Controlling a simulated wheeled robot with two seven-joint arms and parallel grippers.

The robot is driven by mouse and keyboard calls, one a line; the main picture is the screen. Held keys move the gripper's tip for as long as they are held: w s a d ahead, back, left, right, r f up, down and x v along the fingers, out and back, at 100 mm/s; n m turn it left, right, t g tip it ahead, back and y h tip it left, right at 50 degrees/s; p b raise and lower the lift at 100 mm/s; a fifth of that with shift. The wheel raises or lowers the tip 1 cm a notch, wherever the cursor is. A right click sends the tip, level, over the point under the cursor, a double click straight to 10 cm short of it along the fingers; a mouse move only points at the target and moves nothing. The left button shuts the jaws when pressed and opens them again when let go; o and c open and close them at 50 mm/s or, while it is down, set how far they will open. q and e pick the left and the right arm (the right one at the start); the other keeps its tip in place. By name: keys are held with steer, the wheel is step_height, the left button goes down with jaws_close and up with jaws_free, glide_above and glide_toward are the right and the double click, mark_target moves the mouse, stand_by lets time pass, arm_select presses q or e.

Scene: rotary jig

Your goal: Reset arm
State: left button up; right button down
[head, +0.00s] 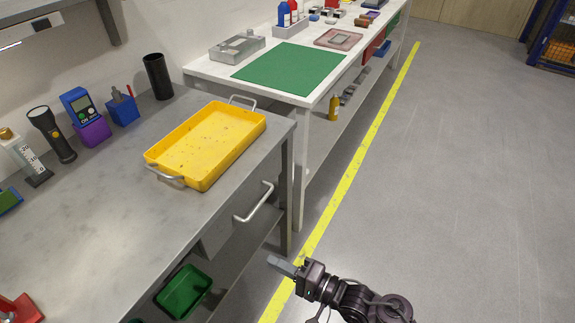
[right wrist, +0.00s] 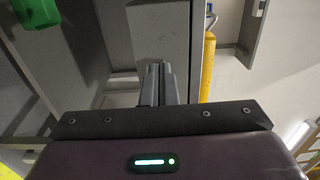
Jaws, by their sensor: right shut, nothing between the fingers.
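My right gripper (head: 282,265) is at the bottom centre of the head view, over the floor just in front of the grey bench's front edge. Its fingers are shut with nothing between them, and they point left toward the bench. In the right wrist view the two closed fingers (right wrist: 158,84) show in the middle, with the grey bench structure behind them. My left gripper is not in view.
The grey bench (head: 100,230) has a handled drawer (head: 222,228) and a green bin (head: 183,291) below. A yellow tray (head: 207,146) lies on top. A white table (head: 212,78) with a green mat (head: 289,68) stands beyond. The floor at right is clear.

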steer(key=shift+f, duration=0.1)
steer(key=s+d+f+n+h+p, duration=0.1)
steer(key=s+d+f+h, duration=0.2)
steer(key=f, duration=0.5)
steer(key=d+f+h, duration=0.3)
steer(key=d+f, duration=0.2)
steer(key=f, duration=0.3)
steer(key=s+d+f+n+h+p, duration=0.1)
steer(key=s+d+f+h, duration=0.2)
steer(key=f, duration=0.6)
steer(key=s+d+f+n+g+h, duration=0.1)
steer(key=s+d+f+g+h, duration=0.1)
steer(key=s+d+f, duration=0.3)
steer(key=s+d+f+n+g+h+p, duration=0.1)
steer(key=s+d+f, duration=0.4)
steer(key=s, duration=0.7)
steer(key=s+d+f+n+g+h, duration=0.3)
steer(key=s+d+f+h, duration=0.1)
steer(key=s+d, duration=0.3)
steer(key=shift+s+d+f, duration=0.3)
steer(key=shift+s+f, duration=0.3)
steer(key=shift+s, duration=0.4)
